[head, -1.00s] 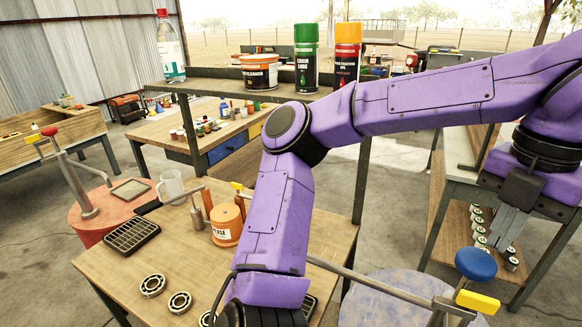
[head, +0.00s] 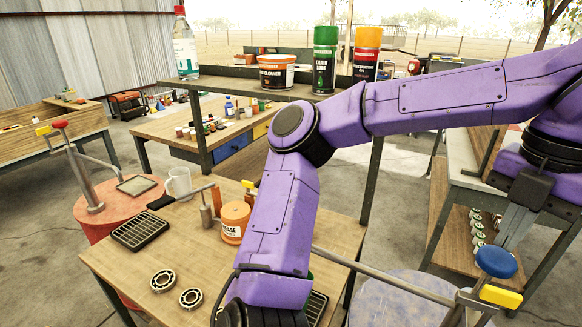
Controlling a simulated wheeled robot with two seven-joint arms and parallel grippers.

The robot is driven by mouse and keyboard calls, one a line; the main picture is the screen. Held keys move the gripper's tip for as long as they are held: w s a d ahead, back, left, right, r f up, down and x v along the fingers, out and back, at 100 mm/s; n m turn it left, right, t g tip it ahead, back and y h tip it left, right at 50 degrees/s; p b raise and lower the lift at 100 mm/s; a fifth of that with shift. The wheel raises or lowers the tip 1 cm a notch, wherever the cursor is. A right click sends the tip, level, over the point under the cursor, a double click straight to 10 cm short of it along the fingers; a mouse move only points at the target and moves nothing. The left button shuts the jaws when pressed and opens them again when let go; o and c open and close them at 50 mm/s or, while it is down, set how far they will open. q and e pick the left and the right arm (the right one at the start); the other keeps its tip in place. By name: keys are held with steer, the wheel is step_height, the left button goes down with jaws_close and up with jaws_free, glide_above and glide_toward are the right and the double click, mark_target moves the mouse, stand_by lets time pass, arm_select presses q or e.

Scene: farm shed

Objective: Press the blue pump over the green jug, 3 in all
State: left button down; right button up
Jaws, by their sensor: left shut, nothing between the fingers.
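The blue pump head (head: 497,262) sits at the lower right on a post over a pale blue-grey drum (head: 405,290). Its long grey spout (head: 385,277) runs left and passes behind my purple left arm. A small green patch (head: 310,276) beside that arm may be the green jug; the rest of it is hidden. My left gripper (head: 508,236) points down just above and behind the blue head, shut and empty. I cannot tell if its tips touch the head. My right gripper is not in view.
A yellow tag (head: 500,297) sticks out beside the blue head. A red-knobbed pump (head: 60,124) stands on a red drum (head: 82,210) at left. The wooden table (head: 125,268) holds a clear mug (head: 180,183), an orange grease tin (head: 235,222) and bearings (head: 163,281).

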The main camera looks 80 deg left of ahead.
mark_target(500, 255)
arm_select(q)
steer(key=shift+w+f, duration=0.15)
steer(key=shift+w, duration=0.15)
steer(key=shift+s+f+b, duration=0.25)
steer(key=shift+s+b, duration=0.05)
steer(key=shift+b, duration=0.1)
steer(key=shift+w+f+b, duration=0.15)
steer(key=shift+f+b, duration=0.25)
steer(key=shift+f, duration=0.1)
steer(key=shift+f+b, duration=2.25)
steer(key=shift+f, duration=0.25)
steer(key=shift+f+b, duration=0.45)
steer(key=shift+r+p, duration=3.3)
steer(key=shift+r, duration=0.5)
steer(key=shift+f, duration=0.2)
